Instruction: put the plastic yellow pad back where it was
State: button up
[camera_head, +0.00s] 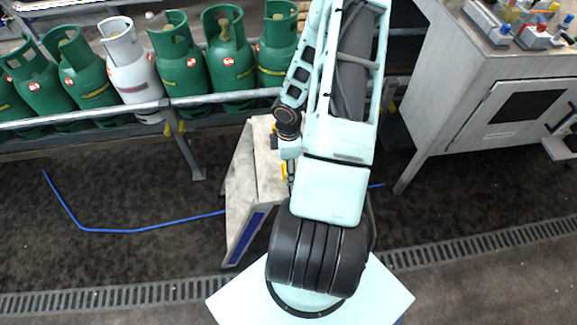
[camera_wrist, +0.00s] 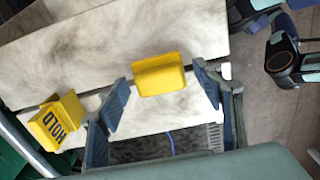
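The plastic yellow pad (camera_wrist: 159,74) is a small rounded block in the middle of the wrist view, against a pale, stained panel. My gripper (camera_wrist: 161,80) is open, with one blue-grey finger to each side of the pad. Narrow gaps show between the pad and both fingers, so it is not gripped. I cannot tell how far the pad is from the fingertips in depth. A second yellow block marked HOLD (camera_wrist: 57,120) is at the lower left of the wrist view.
The pale stand (camera_head: 248,180) is partly behind my arm. Green gas cylinders (camera_head: 183,66) and a white cylinder (camera_head: 130,60) stand in a row behind a metal rail (camera_head: 70,117). A grey workbench (camera_head: 480,70) is at right. A blue cable (camera_head: 130,230) lies on the floor.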

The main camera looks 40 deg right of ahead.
notch_tip(320, 180, up, 12)
jog(key=p, duration=0.4)
dwell(0.7)
